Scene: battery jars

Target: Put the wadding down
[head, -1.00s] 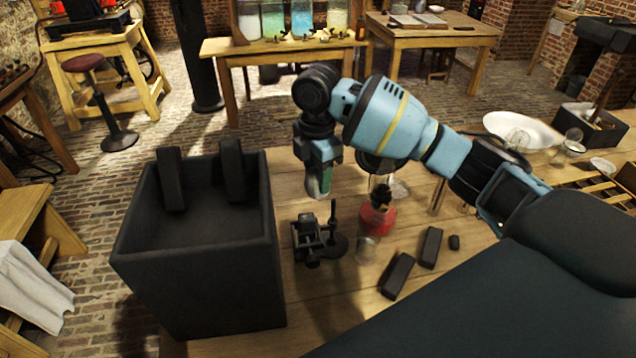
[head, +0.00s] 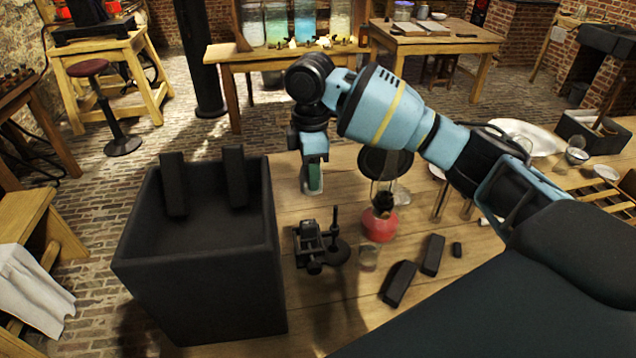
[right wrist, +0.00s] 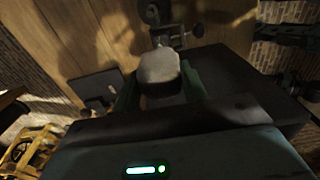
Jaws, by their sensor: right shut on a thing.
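My right gripper (head: 314,190) hangs over the wooden table, just right of the large dark box and behind the small black device. It is shut on the wadding, a pale rounded lump (right wrist: 159,72) between the two green fingers in the right wrist view. In the head view the fingers and wrist mostly hide the wadding. It looks held above the table; the exact height is hard to tell. My left gripper is not in view.
The open dark box (head: 205,285) stands at left. The black device (head: 320,245), a red-based lamp (head: 380,225), a small glass (head: 368,257) and dark blocks (head: 399,284) stand or lie on the table (head: 345,310).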

